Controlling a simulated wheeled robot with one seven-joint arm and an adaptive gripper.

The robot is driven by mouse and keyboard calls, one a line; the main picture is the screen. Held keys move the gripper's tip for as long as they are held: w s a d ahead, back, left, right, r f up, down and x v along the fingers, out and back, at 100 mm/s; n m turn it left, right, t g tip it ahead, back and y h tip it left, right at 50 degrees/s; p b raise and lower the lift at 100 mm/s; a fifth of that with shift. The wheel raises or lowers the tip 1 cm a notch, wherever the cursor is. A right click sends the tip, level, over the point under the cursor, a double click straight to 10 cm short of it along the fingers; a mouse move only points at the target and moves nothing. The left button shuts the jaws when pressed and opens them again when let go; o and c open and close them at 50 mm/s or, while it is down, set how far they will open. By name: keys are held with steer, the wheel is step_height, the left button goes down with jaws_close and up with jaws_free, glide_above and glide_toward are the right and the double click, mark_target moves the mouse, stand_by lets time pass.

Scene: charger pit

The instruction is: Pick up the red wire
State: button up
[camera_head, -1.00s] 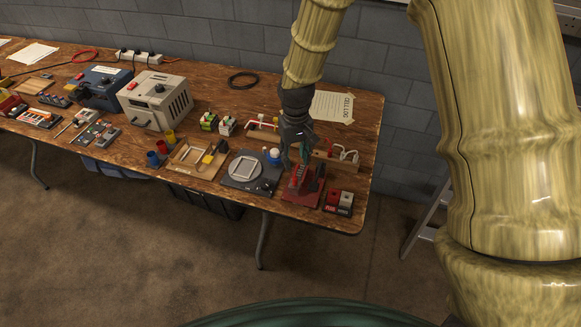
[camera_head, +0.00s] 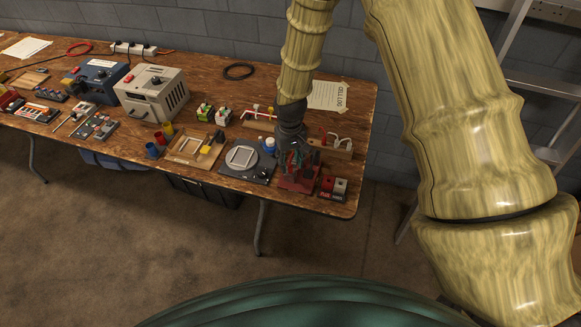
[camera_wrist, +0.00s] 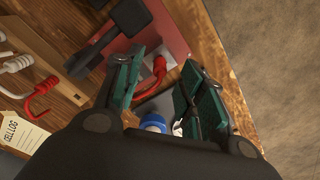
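In the wrist view, a short curved red piece that looks like wire (camera_wrist: 158,68) stands by the red fixture (camera_wrist: 178,35), in the gap between my fingers. Another red hooked wire (camera_wrist: 43,97) hangs on a wooden rack (camera_wrist: 62,78), beside white wires; this rack also shows in the head view (camera_head: 335,153). My gripper (camera_wrist: 164,62) has its green-padded fingers apart, with no visible contact on the red piece. In the head view my gripper (camera_head: 295,160) is low over the red fixture (camera_head: 297,186) and hides much of it.
A dark plate with a round dial (camera_head: 243,157) lies left of the gripper, with a blue-capped pot (camera_head: 269,146) near it. A red and a grey block (camera_head: 333,188) stand right, near the table's edge. A taped paper (camera_head: 328,95) lies behind the rack.

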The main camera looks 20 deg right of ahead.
mark_target(290, 165)
steer(key=shift+w+f, duration=0.15)
steer(key=shift+f, duration=0.3)
steer(key=shift+f+p, duration=0.45)
steer(key=shift+f, duration=0.6)
steer(key=shift+c, duration=0.2)
jaws_close()
